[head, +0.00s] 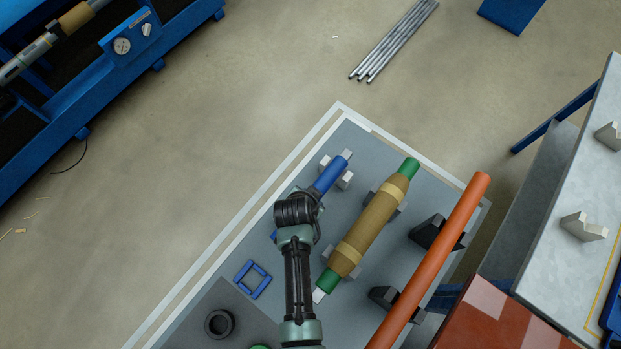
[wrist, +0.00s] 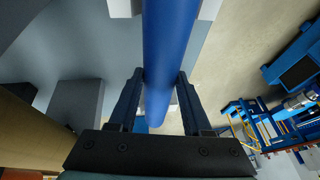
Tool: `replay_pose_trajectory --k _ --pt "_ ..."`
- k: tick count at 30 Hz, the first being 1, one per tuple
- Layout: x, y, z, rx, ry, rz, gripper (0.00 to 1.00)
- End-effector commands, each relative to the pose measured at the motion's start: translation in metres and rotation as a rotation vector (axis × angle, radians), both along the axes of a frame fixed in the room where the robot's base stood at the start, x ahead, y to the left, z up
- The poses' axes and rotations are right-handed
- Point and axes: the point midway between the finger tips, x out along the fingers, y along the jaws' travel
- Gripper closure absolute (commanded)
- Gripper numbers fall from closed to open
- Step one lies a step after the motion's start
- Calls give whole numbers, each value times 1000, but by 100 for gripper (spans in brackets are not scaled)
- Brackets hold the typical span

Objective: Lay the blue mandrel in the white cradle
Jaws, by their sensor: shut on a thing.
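The blue mandrel (head: 329,178) lies diagonally at the left side of the grey work surface, its grey end toward the far corner. My gripper (head: 300,212) is over its middle and hides part of it. In the wrist view the two fingers (wrist: 158,100) are shut on either side of the mandrel (wrist: 170,40). A pale block (head: 345,181) shows on both sides of the mandrel near its far end; I cannot tell whether the mandrel touches it. Pale white V-shaped cradles (head: 583,227) stand on the light table at the right.
A tan-wrapped, green-ended mandrel (head: 369,230) lies beside the blue one. An orange tube (head: 436,252) rests on black cradles further right. A blue square frame (head: 253,267) and a black ring (head: 219,324) lie near my arm. A red-brown box (head: 500,325) stands at lower right.

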Motion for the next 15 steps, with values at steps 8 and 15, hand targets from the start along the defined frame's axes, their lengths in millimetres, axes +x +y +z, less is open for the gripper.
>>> replay_pose_trajectory --k 8,15 --pt "1 0 -2 0 -4 1 100" --pt "2 0 -6 0 -4 0 100"
